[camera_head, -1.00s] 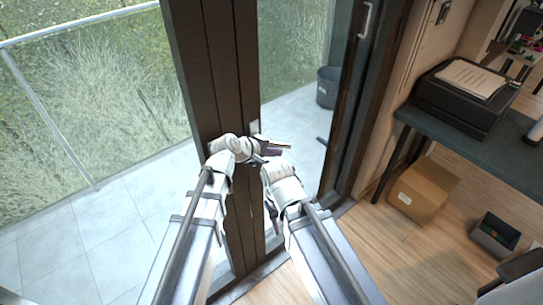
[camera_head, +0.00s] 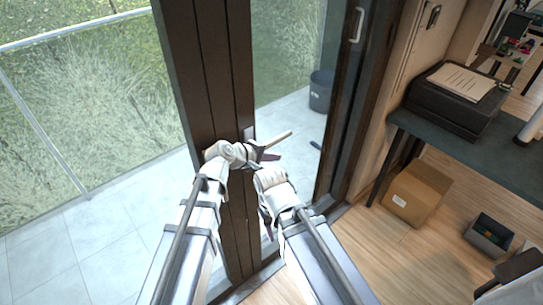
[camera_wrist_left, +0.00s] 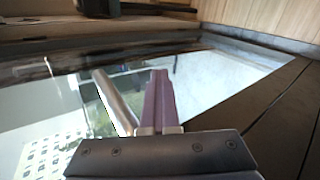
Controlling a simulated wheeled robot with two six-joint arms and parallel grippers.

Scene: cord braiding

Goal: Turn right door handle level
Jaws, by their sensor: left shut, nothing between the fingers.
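A pale, bar-shaped door handle (camera_head: 278,139) stands out from the dark door frame, tilted up to the right in the head view. In the left wrist view the metal handle bar (camera_wrist_left: 116,98) slants just left of the fingers. My left gripper (camera_head: 268,155) is right beside the handle, its purple fingers (camera_wrist_left: 158,98) shut together with nothing between them. Whether they touch the bar I cannot tell. My right gripper (camera_head: 266,218) is lower, by the door edge, mostly hidden by its own wrist; its jaws cannot be made out.
A vertical grey handle (camera_head: 357,25) is on the dark frame to the right. A black bin (camera_head: 321,91) stands beyond the glass. A desk (camera_head: 470,145) with a printer (camera_head: 456,100), a cardboard box (camera_head: 416,192) and a grey crate (camera_head: 490,236) are at the right.

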